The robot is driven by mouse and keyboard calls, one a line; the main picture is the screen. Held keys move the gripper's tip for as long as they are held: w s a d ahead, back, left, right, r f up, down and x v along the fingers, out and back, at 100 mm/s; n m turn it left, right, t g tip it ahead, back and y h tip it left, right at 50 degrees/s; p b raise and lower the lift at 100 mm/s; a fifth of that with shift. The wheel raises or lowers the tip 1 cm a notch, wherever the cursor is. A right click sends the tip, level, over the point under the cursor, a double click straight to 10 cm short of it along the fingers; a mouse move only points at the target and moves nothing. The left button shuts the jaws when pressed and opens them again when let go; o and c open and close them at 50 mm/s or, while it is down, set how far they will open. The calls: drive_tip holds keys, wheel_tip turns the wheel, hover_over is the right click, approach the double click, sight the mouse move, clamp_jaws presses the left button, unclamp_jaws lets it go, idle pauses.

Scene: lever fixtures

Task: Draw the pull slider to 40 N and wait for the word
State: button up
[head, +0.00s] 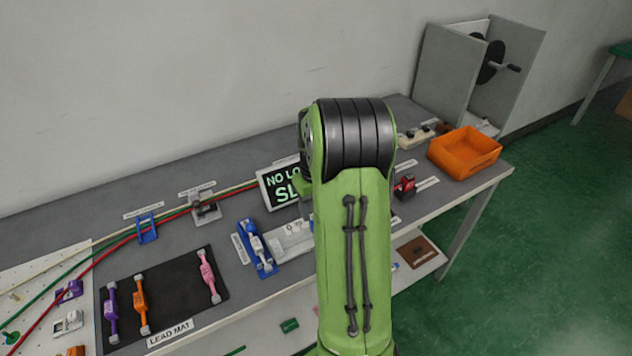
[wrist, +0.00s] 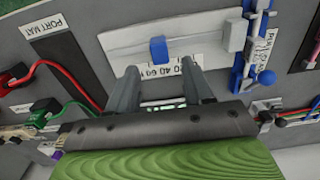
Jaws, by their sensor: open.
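The pull slider is a pale plate (wrist: 205,35) with a blue knob (wrist: 158,50) and a number strip (wrist: 160,70), partly hidden by my fingers. In the head view the plate (head: 291,243) shows left of my arm, which hides its right part. My gripper (wrist: 159,67) is open and empty, its two fingers apart. The knob appears in line with the gap, just beyond the fingertips; I see no contact. The head view hides my gripper behind my arm. A display (head: 280,188) reads "NO LO" and "SL", its right side hidden.
A blue fixture with a lever (head: 256,248) stands beside the slider plate. The lead mat (head: 185,285) carries purple, orange and pink pieces. An orange bin (head: 465,150) and a small red-black device (head: 405,187) are right of my arm. Cables (head: 100,252) run along the left bench.

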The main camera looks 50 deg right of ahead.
wheel_tip(320, 180, up, 9)
drive_tip(key=p, duration=0.2)
drive_tip(key=shift+r, duration=0.15)
